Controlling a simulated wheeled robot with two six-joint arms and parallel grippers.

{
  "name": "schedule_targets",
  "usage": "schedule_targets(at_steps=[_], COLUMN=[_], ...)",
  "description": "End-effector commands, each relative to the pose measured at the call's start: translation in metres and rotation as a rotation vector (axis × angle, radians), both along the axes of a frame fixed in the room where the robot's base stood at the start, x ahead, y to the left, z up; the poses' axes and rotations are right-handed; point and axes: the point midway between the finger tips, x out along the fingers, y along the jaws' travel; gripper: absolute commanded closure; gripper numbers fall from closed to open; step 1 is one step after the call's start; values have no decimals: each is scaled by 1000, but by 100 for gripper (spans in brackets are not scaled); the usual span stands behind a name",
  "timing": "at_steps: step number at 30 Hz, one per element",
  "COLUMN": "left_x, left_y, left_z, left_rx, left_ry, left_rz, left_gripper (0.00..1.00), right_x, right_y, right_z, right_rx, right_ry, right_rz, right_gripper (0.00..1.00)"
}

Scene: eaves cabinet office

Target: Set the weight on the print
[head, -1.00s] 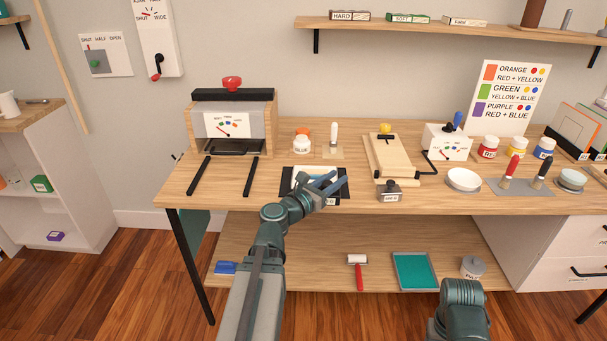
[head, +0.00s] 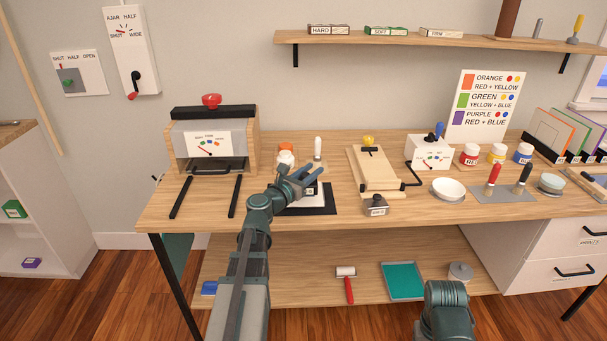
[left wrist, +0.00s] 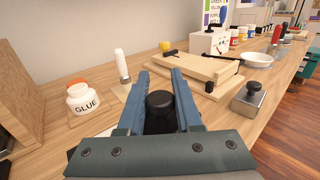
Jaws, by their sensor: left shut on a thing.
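My left gripper (head: 307,176) is over the black mat (head: 331,203) near the front of the bench. It is shut on a dark labelled block (head: 311,190) with a black round knob. In the left wrist view the knob (left wrist: 160,110) stands between the two blue fingers. A white sheet, the print (head: 305,202), lies on the mat, partly hidden by the gripper and block. I cannot tell whether the block touches the sheet. A grey metal block with a knob (head: 376,206) stands to the right; it also shows in the left wrist view (left wrist: 249,98). My right gripper is out of view.
The glue jar (head: 286,160) and a white-handled tool (head: 318,148) stand behind the mat. A wooden press board (head: 375,172) is to the right, and a wooden-sided machine (head: 211,140) with two black rails is to the left. Bare bench lies around the mat.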

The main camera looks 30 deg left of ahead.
Motion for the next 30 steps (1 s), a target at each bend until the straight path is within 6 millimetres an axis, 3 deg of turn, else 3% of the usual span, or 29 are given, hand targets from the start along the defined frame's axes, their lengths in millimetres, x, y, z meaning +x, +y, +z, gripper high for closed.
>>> schedule_targets(at_steps=[2, 11, 17, 24, 30], left_x=[11, 15, 30, 22, 22], left_y=[10, 16, 31, 37, 39], left_z=[-2, -2, -5, -40, -39], left_rx=[-1, -1, -1, -1, -1], left_ry=[-1, -1, -1, -1, -1], left_rz=[2, 2, 4, 8, 9], left_gripper=[100, 100, 100, 100, 100], right_x=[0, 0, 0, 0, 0], right_y=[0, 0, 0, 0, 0], right_z=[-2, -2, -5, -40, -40], right_rx=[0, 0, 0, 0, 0], right_ry=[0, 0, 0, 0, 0], right_rz=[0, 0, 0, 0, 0], right_gripper=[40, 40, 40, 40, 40])
